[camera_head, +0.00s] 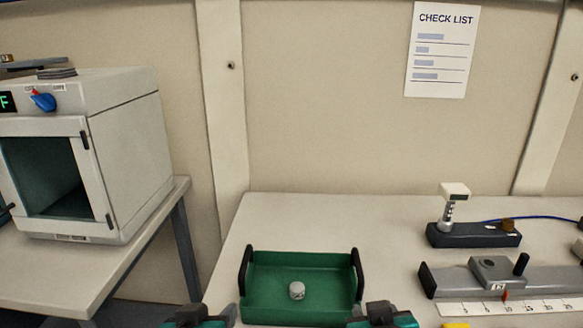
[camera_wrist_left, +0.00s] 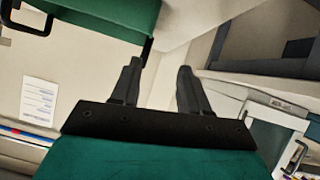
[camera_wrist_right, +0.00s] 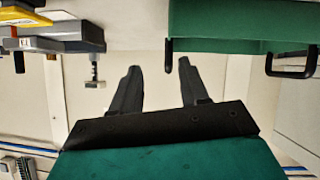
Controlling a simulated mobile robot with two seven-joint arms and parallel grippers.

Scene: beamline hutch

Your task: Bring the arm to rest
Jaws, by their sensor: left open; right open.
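My left gripper (camera_head: 198,315) shows at the bottom edge of the head view, near the front left corner of a green tray (camera_head: 262,262). In the left wrist view its two black fingers (camera_wrist_left: 159,67) stand apart with nothing between them. My right gripper (camera_head: 385,315) shows at the bottom edge near the tray's front right corner. In the right wrist view its fingers (camera_wrist_right: 158,66) are also apart and empty. The tray has black handles at both ends and holds a small grey-white cylinder (camera_head: 296,290). Neither gripper visibly holds a handle.
A dark block with a white-topped post (camera_head: 455,192) and a grey rail device (camera_head: 495,272) with a scale (camera_head: 510,307) stand right of the tray. A grey box oven (camera_head: 130,150) with an open-looking front is on a separate left table. The tabletop behind the tray is clear.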

